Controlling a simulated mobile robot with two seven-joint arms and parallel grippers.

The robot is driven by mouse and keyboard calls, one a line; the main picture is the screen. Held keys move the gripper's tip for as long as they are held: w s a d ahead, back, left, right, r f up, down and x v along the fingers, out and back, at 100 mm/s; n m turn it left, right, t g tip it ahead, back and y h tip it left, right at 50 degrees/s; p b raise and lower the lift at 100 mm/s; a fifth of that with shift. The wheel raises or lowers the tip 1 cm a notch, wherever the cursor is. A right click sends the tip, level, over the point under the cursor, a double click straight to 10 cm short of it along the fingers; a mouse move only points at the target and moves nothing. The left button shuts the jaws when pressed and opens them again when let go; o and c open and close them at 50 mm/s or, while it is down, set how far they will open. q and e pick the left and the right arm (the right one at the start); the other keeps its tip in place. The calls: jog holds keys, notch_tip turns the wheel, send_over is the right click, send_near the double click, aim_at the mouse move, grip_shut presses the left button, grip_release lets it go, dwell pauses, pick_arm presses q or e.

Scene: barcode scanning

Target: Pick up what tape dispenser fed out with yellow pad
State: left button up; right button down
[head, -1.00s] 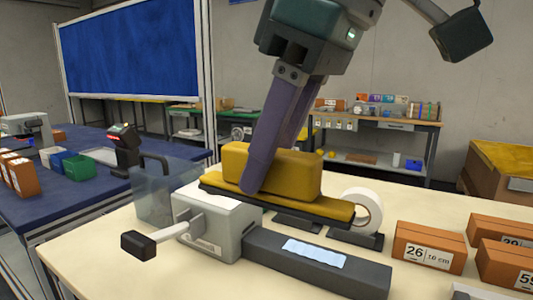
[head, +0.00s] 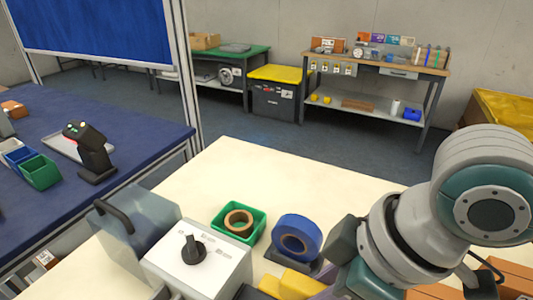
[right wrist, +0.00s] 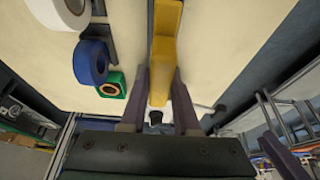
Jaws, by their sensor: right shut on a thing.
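The yellow pad (head: 290,284) is at the lower edge of the head view, partly cut off. It also shows in the right wrist view (right wrist: 164,50), pointing away between the purple fingers. My right gripper (right wrist: 159,88) is shut on the pad; in the head view its fingertips are mostly hidden. The tape dispenser appears to be the pale grey box (head: 215,265) with a black knob and a bluish-grey part with a black handle behind it. The fed-out strip is not visible now. My left gripper is not in view.
A blue tape roll (head: 297,238) stands on a dark holder, beside a green tray (head: 217,226) holding a brown roll. A white roll (right wrist: 58,12) shows in the right wrist view. A blue table (head: 140,133) stands at left. The cream table behind the rolls is clear.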

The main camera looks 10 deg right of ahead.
jog(key=shift+s+d, duration=0.1)
jog(key=shift+d, duration=0.15)
jog(key=shift+f, duration=0.3)
notch_tip(320, 180, down, 5)
jog(key=b, duration=0.6)
jog(key=shift+s+f, duration=0.1)
jog(key=shift+f, duration=0.25)
pick_arm(q)
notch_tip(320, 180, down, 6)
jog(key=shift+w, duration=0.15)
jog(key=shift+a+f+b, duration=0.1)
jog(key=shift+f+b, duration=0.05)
jog(key=shift+b, duration=0.2)
pick_arm(e)
jog(key=shift+f, duration=0.2)
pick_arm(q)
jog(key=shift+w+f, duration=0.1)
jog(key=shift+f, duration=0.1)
pick_arm(e)
jog(key=shift+f, duration=0.35)
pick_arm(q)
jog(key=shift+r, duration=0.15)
